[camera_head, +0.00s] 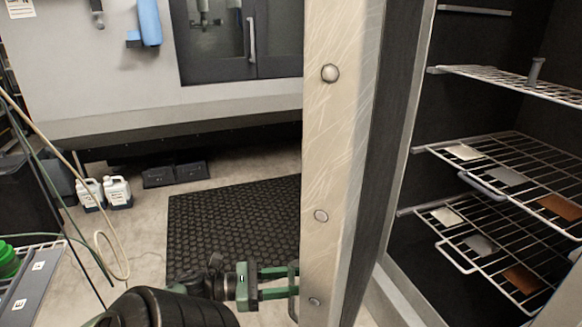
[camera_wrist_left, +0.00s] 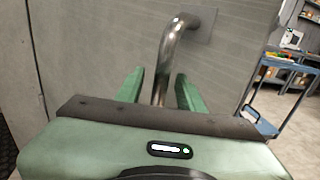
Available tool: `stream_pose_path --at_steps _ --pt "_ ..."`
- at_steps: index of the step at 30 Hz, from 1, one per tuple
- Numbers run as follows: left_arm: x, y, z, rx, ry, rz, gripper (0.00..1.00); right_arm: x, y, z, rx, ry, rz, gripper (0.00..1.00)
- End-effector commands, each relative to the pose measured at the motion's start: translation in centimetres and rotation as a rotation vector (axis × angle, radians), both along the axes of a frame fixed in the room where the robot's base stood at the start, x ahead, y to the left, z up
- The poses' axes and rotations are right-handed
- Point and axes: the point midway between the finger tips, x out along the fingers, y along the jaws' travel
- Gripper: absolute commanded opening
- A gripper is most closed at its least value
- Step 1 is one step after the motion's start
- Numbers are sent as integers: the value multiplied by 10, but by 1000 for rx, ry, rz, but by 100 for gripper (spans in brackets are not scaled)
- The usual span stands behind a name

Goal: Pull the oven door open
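The oven door (camera_head: 330,180) stands swung open, with its pale edge towards me. The oven interior (camera_head: 405,268) shows to its right. In the left wrist view the door's grey outer face (camera_wrist_left: 90,60) fills much of the picture, with a bent metal handle (camera_wrist_left: 172,50) on it. My left gripper (camera_head: 285,281) is at the door's outer side, low in the head view. Its green fingers (camera_wrist_left: 160,92) are apart, one on each side of the handle, with visible gaps. The handle's lower part is hidden behind the gripper body. My right gripper is not in view.
Wire racks (camera_head: 500,165) with small flat plates are inside the oven. A black mat (camera_head: 235,220) lies on the floor left of the door, with white jugs (camera_head: 117,191) beyond. A blue cart (camera_wrist_left: 285,85) stands right in the wrist view.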

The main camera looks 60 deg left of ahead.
Motion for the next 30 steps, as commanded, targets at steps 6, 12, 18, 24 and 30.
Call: stream_pose_path --at_steps 6,12,18,24,30 --pt "0 0 12 1 -2 -1 38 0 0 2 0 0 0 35" --pt "0 -1 53 5 -2 -3 38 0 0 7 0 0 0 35" --pt "1 -1 107 0 -11 -6 38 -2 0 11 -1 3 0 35" --pt "2 -2 158 1 -14 -7 38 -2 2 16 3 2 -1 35" --pt "2 -1 191 0 -9 -3 38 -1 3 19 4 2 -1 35"
